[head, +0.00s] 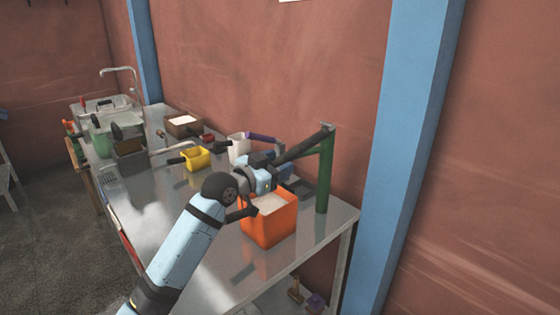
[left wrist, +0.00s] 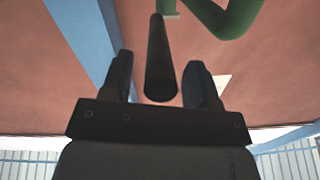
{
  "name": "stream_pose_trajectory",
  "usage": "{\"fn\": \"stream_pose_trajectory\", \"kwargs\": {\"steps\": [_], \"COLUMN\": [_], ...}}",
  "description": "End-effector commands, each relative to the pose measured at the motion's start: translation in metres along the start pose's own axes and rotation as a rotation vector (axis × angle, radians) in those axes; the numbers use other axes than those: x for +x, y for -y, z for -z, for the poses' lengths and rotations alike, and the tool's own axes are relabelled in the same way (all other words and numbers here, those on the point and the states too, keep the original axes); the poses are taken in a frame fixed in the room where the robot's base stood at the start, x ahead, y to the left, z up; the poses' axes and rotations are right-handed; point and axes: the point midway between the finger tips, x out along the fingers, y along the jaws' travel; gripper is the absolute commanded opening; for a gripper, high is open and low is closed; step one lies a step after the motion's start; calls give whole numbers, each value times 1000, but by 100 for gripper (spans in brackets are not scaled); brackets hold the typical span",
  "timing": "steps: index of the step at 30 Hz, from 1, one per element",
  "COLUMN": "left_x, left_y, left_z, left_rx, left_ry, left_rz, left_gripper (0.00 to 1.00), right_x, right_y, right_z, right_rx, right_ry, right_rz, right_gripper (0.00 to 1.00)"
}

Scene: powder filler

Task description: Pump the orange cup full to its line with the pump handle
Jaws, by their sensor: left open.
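The orange cup (head: 268,228) stands upright on the metal table, with white powder (head: 271,203) inside, a little below the rim. I cannot make out its line. The green pump post (head: 324,178) stands behind it to the right. The dark pump handle (head: 305,146) slants down left from the post's top. My left gripper (head: 277,166) is at the handle's lower end, above and behind the cup. In the left wrist view, the handle's end (left wrist: 160,75) lies between the open fingers, with gaps on both sides. My right gripper is not in view.
The metal table (head: 180,235) also bears a yellow cup (head: 196,158), a white cup (head: 238,147) by a purple handle (head: 262,137), and a brown box (head: 183,125) of white powder. A blue column (head: 405,150) stands to the right. The table's front left is mostly clear.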

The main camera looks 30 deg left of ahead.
Motion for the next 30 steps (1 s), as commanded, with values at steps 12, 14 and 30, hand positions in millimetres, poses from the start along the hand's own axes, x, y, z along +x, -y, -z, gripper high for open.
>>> {"fn": "stream_pose_trajectory", "kwargs": {"steps": [12, 14, 30], "left_x": [12, 12, 18], "left_y": [-1, -1, 3], "left_z": [0, 0, 7], "left_rx": [-1, -1, 1], "left_ry": [0, 0, 17], "left_rz": [-1, -1, -3], "left_gripper": [55, 48, 0], "right_x": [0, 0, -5], "right_y": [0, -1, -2], "right_z": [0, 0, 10], "right_rx": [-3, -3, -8], "right_ry": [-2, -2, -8], "right_rz": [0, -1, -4], "right_gripper": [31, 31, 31]}}
